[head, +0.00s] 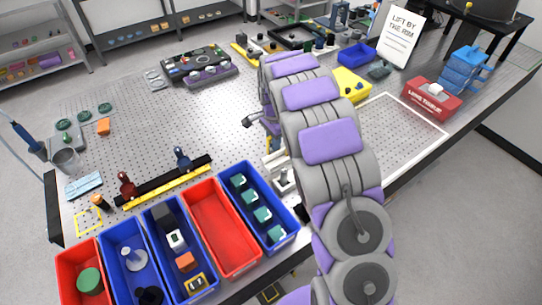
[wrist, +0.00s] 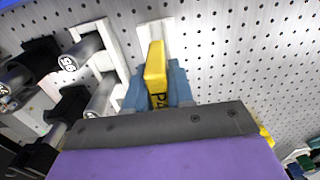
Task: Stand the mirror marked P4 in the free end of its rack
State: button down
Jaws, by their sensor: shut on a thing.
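A yellow block-like piece (wrist: 155,62), with dark lettering starting with P partly hidden, is between the blue fingers of my gripper (wrist: 158,88) in the wrist view. I take it for the mirror P4. The gripper is shut on it. Its far end lies over or against a white upright part (wrist: 153,32); I cannot tell whether it is seated. In the head view, my arm hides most of the gripper; part of a white rack (head: 281,178) shows beside the arm.
Red and blue bins (head: 222,228) line the near table edge. A black bar with a yellow strip (head: 165,182) lies left of the rack. A red box (head: 432,98) and a white sign (head: 401,35) stand right. The perforated tabletop (head: 190,120) is largely clear at centre left.

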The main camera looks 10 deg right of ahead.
jog(key=f, duration=0.3)
jog(key=shift+d+f, duration=0.2)
jog(key=shift+f, duration=0.05)
jog(key=shift+a+f+b, duration=0.1)
jog(key=shift+f+b, duration=0.3)
jog(key=shift+f, duration=0.95)
jog(key=shift+f, duration=0.1)
jog(key=c, duration=1)
grip_release()
